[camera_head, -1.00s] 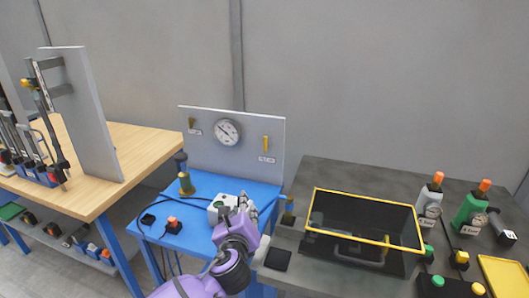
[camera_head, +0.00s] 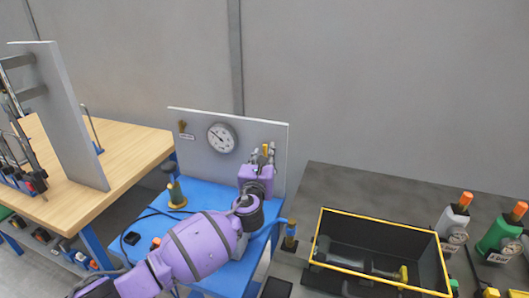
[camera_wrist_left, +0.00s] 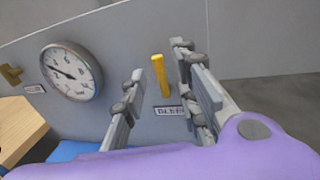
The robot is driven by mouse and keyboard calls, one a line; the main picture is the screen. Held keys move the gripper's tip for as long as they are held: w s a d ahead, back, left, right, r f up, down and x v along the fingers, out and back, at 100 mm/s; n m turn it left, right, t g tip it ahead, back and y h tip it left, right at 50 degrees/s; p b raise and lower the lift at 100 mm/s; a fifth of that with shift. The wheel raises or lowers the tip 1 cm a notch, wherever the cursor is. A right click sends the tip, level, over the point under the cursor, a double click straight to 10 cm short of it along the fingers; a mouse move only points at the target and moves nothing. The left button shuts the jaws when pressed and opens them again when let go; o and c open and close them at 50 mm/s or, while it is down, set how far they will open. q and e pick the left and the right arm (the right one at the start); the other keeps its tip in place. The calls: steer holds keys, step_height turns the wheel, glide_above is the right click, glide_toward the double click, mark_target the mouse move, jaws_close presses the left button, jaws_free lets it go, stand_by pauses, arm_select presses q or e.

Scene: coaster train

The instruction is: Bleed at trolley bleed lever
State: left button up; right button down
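The yellow bleed lever (camera_wrist_left: 160,75) stands upright on the grey panel (camera_head: 200,150) of the blue trolley, with a label (camera_wrist_left: 170,111) below it. The lever also shows in the head view (camera_head: 265,151), partly hidden by my gripper. My left gripper (camera_head: 262,156) is in front of the panel at the lever. In the left wrist view its fingers (camera_wrist_left: 165,85) are spread apart, with the lever between them and no visible contact. The round pressure gauge (camera_head: 222,138) is left of the lever; it also shows in the left wrist view (camera_wrist_left: 71,72). My right gripper is not in view.
A small brass lever (camera_head: 184,130) is on the panel's left. A brass fitting (camera_head: 176,194) stands on the trolley. A yellow-rimmed black bin (camera_head: 383,219) and bottles (camera_head: 453,219) are on the dark bench at right. A wooden bench (camera_head: 125,150) is at left.

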mark_target(266, 151)
arm_select(q)
steer(key=shift+w+d, duration=0.15)
steer(key=shift+w, duration=1.25)
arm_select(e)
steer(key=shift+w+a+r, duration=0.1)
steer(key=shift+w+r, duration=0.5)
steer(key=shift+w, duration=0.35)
arm_select(q)
steer(key=shift+c, duration=0.5)
jaws_close()
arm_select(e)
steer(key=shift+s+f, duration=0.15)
